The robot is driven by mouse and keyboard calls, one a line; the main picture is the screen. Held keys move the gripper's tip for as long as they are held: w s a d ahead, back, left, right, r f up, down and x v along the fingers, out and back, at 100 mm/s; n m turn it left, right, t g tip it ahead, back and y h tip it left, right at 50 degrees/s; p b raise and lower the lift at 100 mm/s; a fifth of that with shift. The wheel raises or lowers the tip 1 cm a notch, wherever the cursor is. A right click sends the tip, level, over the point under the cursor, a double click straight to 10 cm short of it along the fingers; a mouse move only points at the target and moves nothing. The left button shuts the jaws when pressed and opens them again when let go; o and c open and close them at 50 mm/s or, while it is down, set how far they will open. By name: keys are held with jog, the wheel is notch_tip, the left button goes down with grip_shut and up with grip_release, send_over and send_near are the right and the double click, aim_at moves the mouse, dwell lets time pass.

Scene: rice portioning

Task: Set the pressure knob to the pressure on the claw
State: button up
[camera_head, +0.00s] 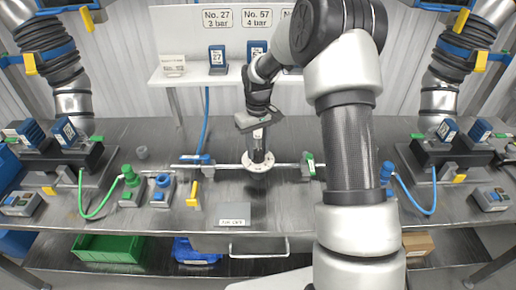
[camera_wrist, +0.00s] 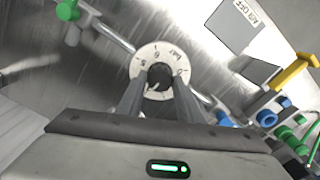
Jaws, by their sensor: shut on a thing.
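The pressure knob (camera_wrist: 160,76) is a dark knob in the middle of a white round dial (camera_wrist: 149,52) with printed marks. My gripper (camera_wrist: 159,88) is shut on the knob, one finger on each side. In the head view, my gripper (camera_head: 258,152) points down onto the white dial (camera_head: 256,168), and the knob is mostly hidden there. Too little of the dial's print is legible to tell the setting. On the shelf, a blue claw block labelled 27 (camera_head: 217,58) stands under the sign "No. 27, 3 bar" (camera_head: 218,17). Another blue block (camera_head: 256,48) is under "No. 57, 4 bar" (camera_head: 257,17).
A third sign is largely hidden by my arm. A metal pipe runs left and right from the dial, with a green valve (camera_head: 308,163) on the right. An "AIR OFF" plate (camera_head: 233,214) lies in front. Blue and green fittings stand left.

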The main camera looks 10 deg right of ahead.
aim_at(258, 152)
jog(key=shift+n, duration=0.7)
jog(key=o, duration=1.1)
jog(key=shift+c, duration=0.2)
notch_tip(258, 152, up, 18)
jog(key=shift+f, duration=0.25)
jog(key=shift+r, duration=0.1)
